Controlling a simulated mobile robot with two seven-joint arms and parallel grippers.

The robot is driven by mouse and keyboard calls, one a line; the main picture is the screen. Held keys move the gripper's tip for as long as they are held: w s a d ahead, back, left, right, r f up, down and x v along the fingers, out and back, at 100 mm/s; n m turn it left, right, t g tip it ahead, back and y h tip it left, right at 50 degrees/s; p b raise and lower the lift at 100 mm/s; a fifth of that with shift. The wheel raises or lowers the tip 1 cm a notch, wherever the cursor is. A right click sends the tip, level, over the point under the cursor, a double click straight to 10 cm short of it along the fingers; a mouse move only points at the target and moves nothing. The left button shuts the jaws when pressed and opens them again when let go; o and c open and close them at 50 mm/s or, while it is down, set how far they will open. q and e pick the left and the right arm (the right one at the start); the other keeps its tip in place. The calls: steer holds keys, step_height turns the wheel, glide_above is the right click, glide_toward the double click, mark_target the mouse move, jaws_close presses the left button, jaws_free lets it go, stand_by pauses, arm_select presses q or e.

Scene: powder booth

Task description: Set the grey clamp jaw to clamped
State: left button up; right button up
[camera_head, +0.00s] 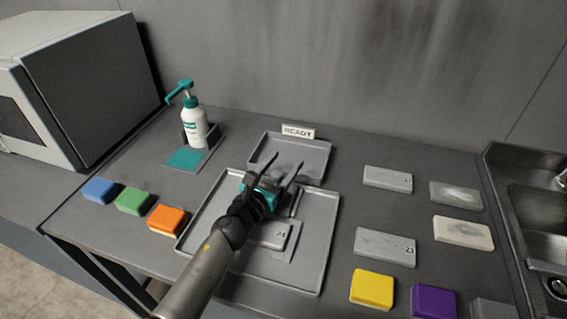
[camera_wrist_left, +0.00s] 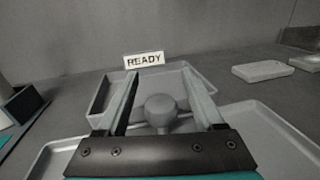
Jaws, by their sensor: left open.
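My left gripper (camera_head: 275,164) is open above the large grey tray, with its fingers pointing toward the small tray behind. A grey rounded knob on a stem, which looks like part of the clamp jaw (camera_wrist_left: 160,106), shows between the open fingers in the left wrist view. The fingers stand apart on both sides of it; I see no contact. In the head view the gripper hides most of the clamp. My right gripper is not in view.
A small tray (camera_head: 318,160) with a READY sign (camera_head: 298,131) stands behind. A pump bottle (camera_head: 194,128) is at left. Orange (camera_head: 167,219), green and blue blocks lie left; grey (camera_head: 385,246), yellow (camera_head: 372,288) and purple blocks lie right, before a sink (camera_head: 535,215).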

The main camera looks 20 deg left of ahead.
arm_select(q)
steer(key=shift+w, duration=0.1)
jaws_close()
stand_by(0.6)
stand_by(0.9)
